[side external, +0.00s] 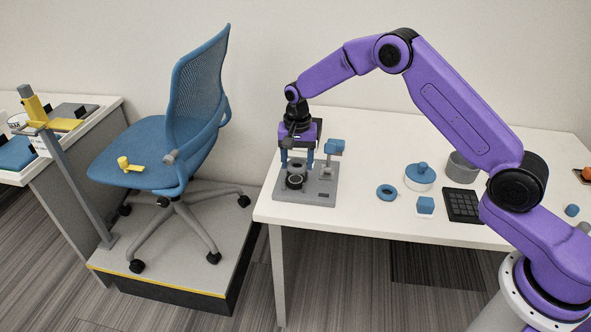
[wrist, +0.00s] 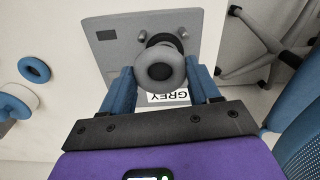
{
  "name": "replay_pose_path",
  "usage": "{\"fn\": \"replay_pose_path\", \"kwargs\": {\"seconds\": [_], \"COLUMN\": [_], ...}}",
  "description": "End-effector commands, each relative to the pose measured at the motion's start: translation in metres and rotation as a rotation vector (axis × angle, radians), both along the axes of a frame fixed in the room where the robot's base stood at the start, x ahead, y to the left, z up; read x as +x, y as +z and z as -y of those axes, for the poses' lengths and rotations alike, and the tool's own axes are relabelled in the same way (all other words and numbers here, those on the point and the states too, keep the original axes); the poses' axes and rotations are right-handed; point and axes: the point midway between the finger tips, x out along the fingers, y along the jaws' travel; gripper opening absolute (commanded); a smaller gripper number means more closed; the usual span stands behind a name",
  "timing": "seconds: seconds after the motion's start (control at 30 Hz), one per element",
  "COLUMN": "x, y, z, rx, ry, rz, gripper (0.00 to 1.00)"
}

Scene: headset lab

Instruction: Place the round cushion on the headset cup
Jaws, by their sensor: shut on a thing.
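My gripper (side external: 297,161) is shut on a grey round cushion (side external: 298,166) over the grey fixture plate (side external: 321,196). In the wrist view the gripper (wrist: 160,70) has a blue finger on each side of the ring-shaped cushion (wrist: 160,87). The black headset cup (side external: 294,184) stands on the plate just below the cushion. In the wrist view the cup (wrist: 165,39) is partly hidden behind the cushion and looks offset from it. I cannot tell whether cushion and cup touch. A white "GREY" label (wrist: 170,97) lies on the plate.
A post with a blue block (side external: 335,146) rises from the plate beside my gripper. A blue chair (side external: 140,150) stands left.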

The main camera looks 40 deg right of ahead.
Motion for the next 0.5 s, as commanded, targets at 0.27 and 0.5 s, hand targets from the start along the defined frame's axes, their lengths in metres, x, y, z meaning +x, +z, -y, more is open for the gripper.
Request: {"fn": "replay_pose_path", "kwargs": {"seconds": [0.27,0.5], "x": [0.007,0.007], "y": [-0.023,-0.039], "z": [-0.001,-0.001], "rx": [0.0,0.0], "ry": [0.0,0.0], "rz": [-0.003,0.001], "gripper": [0.32,0.32]}}
